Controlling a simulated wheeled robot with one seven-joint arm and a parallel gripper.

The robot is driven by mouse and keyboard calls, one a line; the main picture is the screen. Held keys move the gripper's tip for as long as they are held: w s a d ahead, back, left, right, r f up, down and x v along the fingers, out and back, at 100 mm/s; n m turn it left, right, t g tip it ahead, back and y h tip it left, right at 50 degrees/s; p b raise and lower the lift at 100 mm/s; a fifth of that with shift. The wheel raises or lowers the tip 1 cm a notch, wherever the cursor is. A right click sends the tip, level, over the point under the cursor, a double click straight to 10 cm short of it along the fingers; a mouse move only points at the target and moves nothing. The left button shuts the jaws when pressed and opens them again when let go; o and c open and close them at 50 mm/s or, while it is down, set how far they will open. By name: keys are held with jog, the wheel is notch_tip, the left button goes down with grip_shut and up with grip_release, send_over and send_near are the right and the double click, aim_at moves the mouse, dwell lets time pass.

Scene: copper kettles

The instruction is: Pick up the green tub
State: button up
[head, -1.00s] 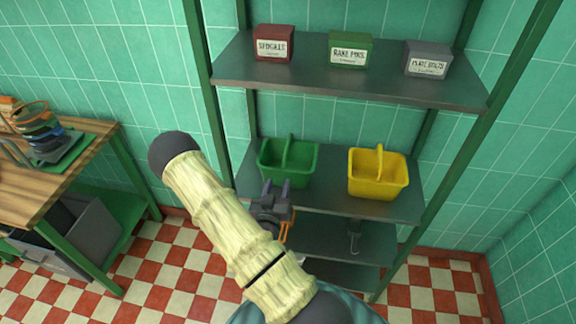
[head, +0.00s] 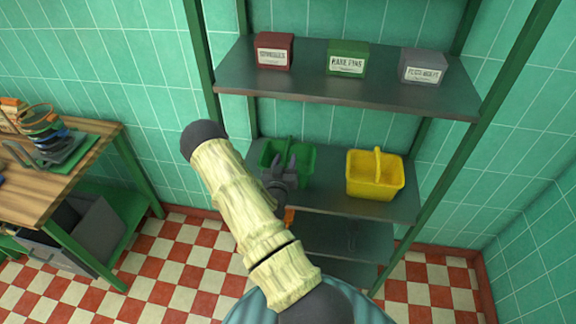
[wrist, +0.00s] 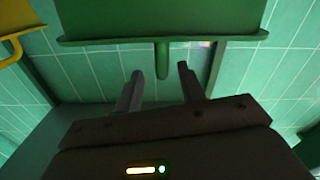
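The green tub (head: 303,158) with a raised middle handle stands on the middle shelf (head: 330,201) in the head view, left of a yellow tub (head: 375,178). My gripper (head: 283,165) is in front of the green tub and hides part of it. In the wrist view the green tub (wrist: 165,20) fills the top middle, its rim and the end of its handle beyond my fingertips.
Red (head: 273,50), green (head: 347,59) and grey (head: 422,67) labelled boxes stand on the shelf above. Green posts flank the shelves. A wooden workbench (head: 65,175) with items stands at the left. Checkered floor in front is clear.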

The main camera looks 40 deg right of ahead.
jog(key=shift+w+d+r, duration=0.1)
jog(key=shift+w+d, duration=0.1)
jog(key=shift+d, duration=0.05)
jog(key=p+x, duration=0.2)
jog(key=x, duration=0.2)
jog(key=shift+w+a+r+p, duration=0.1)
jog(key=shift+p, duration=0.25)
jog(key=shift+w+d, duration=0.2)
grip_shut()
